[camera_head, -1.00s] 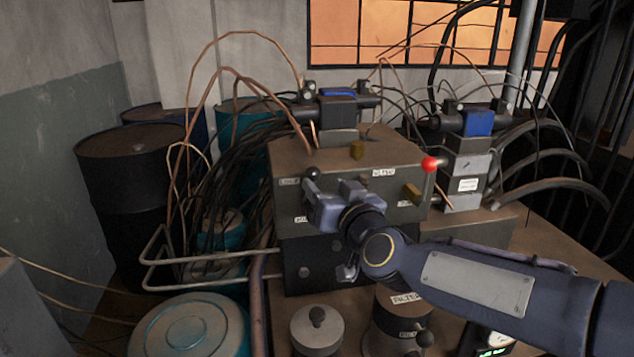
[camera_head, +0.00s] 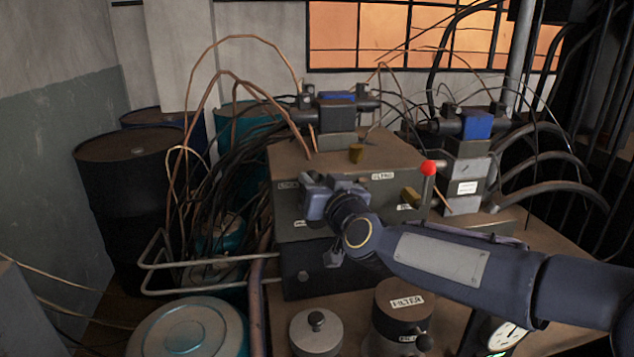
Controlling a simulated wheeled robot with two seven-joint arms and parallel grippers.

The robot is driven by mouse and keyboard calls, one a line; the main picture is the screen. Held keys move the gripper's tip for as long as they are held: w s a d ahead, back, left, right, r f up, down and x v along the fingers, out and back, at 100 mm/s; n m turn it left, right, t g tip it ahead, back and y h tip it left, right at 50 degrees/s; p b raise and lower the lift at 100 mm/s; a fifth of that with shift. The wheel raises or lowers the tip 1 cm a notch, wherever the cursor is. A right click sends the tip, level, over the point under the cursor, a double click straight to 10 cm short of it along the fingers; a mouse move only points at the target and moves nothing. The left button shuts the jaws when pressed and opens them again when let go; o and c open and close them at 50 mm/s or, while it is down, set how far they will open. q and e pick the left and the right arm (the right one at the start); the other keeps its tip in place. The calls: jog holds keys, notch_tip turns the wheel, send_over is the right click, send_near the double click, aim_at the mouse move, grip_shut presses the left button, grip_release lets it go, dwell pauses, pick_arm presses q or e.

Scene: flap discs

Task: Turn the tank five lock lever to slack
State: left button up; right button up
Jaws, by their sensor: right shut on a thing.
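The grey-brown valve block (camera_head: 385,160) stands on the bench in the middle of the view and carries small white labels, mostly too small to read. My right gripper (camera_head: 316,194) is at the upper left of its front face, beside a small label. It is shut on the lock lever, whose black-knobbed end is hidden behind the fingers. The lever's angle cannot be made out. A red-knobbed lever (camera_head: 429,168) sticks out at the block's right edge, apart from my gripper. My left gripper is not in view.
A labelled filter pot (camera_head: 403,312), a round lidded cap (camera_head: 316,330) and a gauge (camera_head: 508,334) are at the front. A bent pipe rail (camera_head: 200,262) and hanging cables are to the left. A blue-topped valve (camera_head: 478,124) and thick hoses are to the right.

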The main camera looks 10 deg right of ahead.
aim_at(282, 192)
grip_shut()
jog(key=shift+a+r+p, duration=0.15)
jog(key=shift+p, duration=0.45)
jog(key=a+n+p, duration=0.1)
jog(key=p, duration=0.2)
jog(key=a+n+p, duration=0.1)
jog(key=n+p, duration=0.1)
jog(key=p, duration=0.1)
jog(key=shift+r+n+g+p, duration=0.15)
jog(key=shift+n+g+p, duration=0.15)
jog(key=shift+g+p, duration=0.1)
jog(key=n+p, duration=0.1)
jog(key=p, duration=0.1)
jog(key=a+f+n+p, duration=0.1)
jog(key=p, duration=0.1)
jog(key=a+n+p, duration=0.1)
jog(key=n, duration=0.1)
jog(key=shift+a+f+g+h+p, duration=0.2)
jog(key=shift+f+g+h+p, duration=0.1)
jog(key=shift+h+p, duration=0.1)
jog(key=shift+a+f+n+h+p, duration=0.5)
jog(key=shift+a+f+n+p, duration=0.1)
jog(key=shift+n+p, duration=0.55)
jog(key=shift+a+f+n+p, duration=0.1)
jog(key=shift+f+n+p, duration=0.25)
jog(key=shift+n+p, duration=0.1)
jog(key=shift+f, duration=0.1)
jog(key=o, duration=1)
grip_release()
jog(key=shift+o, duration=0.2)
